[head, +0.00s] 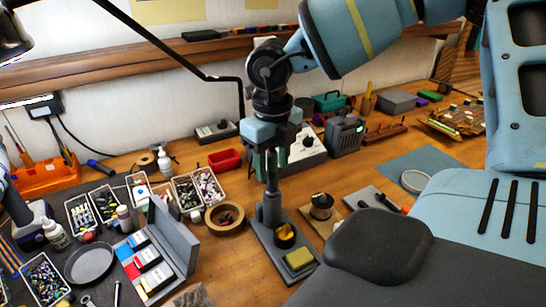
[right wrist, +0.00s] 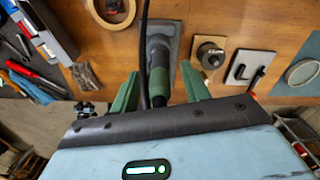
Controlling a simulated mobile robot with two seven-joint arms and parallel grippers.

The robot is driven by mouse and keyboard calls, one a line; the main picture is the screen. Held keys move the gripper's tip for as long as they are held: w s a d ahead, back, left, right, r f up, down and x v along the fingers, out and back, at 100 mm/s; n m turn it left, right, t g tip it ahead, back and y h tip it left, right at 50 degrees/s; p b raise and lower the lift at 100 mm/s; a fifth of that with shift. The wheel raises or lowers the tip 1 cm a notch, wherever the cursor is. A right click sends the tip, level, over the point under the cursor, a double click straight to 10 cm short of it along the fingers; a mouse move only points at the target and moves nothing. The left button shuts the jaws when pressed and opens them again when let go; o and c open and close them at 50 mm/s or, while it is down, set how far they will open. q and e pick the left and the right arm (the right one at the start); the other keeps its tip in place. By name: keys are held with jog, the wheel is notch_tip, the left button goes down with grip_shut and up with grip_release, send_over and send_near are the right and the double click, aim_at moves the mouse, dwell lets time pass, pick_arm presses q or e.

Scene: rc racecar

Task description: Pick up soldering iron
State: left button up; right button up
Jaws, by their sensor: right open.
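The soldering iron, with a dark green handle (right wrist: 158,82), stands upright in its grey holder (head: 270,212) on a flat grey base (head: 264,243). In the head view its upper part is mostly hidden by my right gripper (head: 271,168), which points down from above. In the right wrist view my right gripper (right wrist: 160,78) is open, with one green finger on each side of the handle and a visible gap on both sides. A black cord runs beside the handle. My left gripper is not in view.
A yellow sponge (head: 299,259) lies on the base. A wooden ring dish (head: 225,217) is left of the holder, a solder spool (head: 321,206) right.

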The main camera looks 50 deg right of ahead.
grip_shut()
notch_tip(320, 180, up, 18)
jog(key=shift+b, duration=0.45)
dwell(0.5)
